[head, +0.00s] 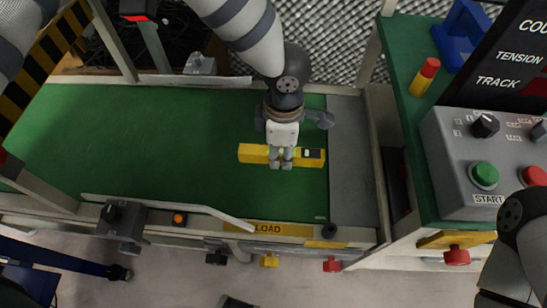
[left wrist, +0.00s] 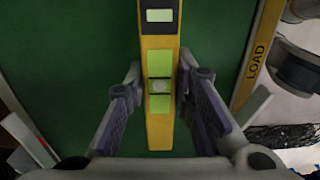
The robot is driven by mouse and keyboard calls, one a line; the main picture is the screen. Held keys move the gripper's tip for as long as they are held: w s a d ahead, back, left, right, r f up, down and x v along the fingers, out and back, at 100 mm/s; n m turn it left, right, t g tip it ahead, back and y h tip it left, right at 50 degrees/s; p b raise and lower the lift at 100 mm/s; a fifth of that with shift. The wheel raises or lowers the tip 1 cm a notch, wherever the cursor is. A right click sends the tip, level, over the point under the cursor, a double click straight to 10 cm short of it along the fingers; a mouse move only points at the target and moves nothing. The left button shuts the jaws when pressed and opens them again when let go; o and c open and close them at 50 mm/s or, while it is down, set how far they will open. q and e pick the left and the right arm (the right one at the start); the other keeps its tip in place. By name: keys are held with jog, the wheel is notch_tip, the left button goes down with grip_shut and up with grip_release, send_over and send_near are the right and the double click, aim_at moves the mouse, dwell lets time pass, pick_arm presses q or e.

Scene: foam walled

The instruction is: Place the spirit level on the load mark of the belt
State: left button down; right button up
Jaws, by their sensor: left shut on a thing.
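The yellow spirit level (head: 252,153) is at the right end of the green belt (head: 130,140), lying crosswise in the head view. My left gripper (head: 281,160) is over its middle and shut on it. In the left wrist view the level (left wrist: 159,130) runs between the two fingers (left wrist: 158,100), with its green vial windows facing up. Whether the level touches the belt or hangs just above it is hard to tell. The yellow LOAD label (head: 268,228) is on the belt's front rail, nearer than the level; it also shows in the left wrist view (left wrist: 257,62). My right gripper is not visible.
A grey control box (head: 455,165) with a green START button stands on the green side table at right, beside a red-and-yellow cylinder (head: 425,77) and a blue holder (head: 462,35). A pale guide rail (head: 170,206) slants along the belt's front. The belt's left part is clear.

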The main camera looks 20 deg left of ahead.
pick_arm(q)
jog(key=shift+w+a+f, duration=0.2)
jog(key=shift+a+f, duration=0.45)
jog(key=shift+f, duration=0.2)
jog(key=f, duration=0.2)
jog(key=f+b, duration=0.1)
jog(key=f, duration=0.1)
jog(key=shift+a, duration=0.35)
jog(key=shift+w+r, duration=0.1)
jog(key=shift+r, duration=0.1)
jog(key=shift+f, duration=0.1)
jog(key=c, duration=1.4)
grip_release()
jog(key=shift+o, duration=0.2)
notch_tip(320, 180, up, 12)
jog(key=p, duration=0.2)
jog(key=shift+p, duration=0.35)
